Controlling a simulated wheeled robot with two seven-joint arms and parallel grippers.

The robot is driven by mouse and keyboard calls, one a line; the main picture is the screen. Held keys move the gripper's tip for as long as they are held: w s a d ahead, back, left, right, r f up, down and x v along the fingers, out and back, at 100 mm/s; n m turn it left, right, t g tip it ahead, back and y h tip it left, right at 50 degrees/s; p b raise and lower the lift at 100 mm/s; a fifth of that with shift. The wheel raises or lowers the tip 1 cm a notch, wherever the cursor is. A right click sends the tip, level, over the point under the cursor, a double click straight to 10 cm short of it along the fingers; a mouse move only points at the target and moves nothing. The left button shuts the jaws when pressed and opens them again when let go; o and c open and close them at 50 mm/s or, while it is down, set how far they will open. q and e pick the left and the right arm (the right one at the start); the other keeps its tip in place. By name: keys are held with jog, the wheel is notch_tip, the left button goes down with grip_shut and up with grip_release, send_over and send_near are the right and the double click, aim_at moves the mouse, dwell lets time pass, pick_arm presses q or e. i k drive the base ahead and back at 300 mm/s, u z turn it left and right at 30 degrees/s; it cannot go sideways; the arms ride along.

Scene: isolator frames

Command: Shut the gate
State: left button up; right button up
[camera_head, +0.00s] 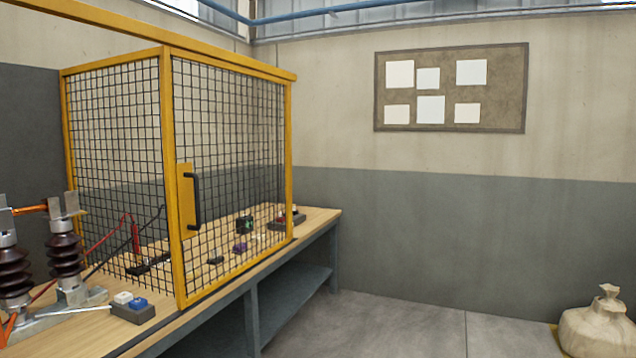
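The gate (232,165) is a yellow-framed black mesh panel at the bench's front edge, left of the middle. A black upright handle (195,200) sits on a yellow plate (184,200) near its left edge. The gate stands upright under a long yellow top rail (225,61). The rail runs on to the left, past the gate, over a stretch with no mesh in front. Another mesh panel (115,165) runs back from the gate's left edge toward the wall. I cannot tell whether the gate is latched. Neither of my grippers is in view.
Brown ribbed insulators (65,255) with metal contacts stand on the wooden bench (322,214) at the left. A small box with white and blue buttons (133,306) sits near the front edge. Small items lie behind the mesh. A sack (598,330) rests at the right; the floor between is clear.

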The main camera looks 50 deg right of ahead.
aim_at(186, 185)
jog(key=z, duration=1.2)
jog(key=i, duration=0.25)
jog(key=z, duration=0.95)
jog(key=i, duration=1.3)
jog(key=z, duration=0.25)
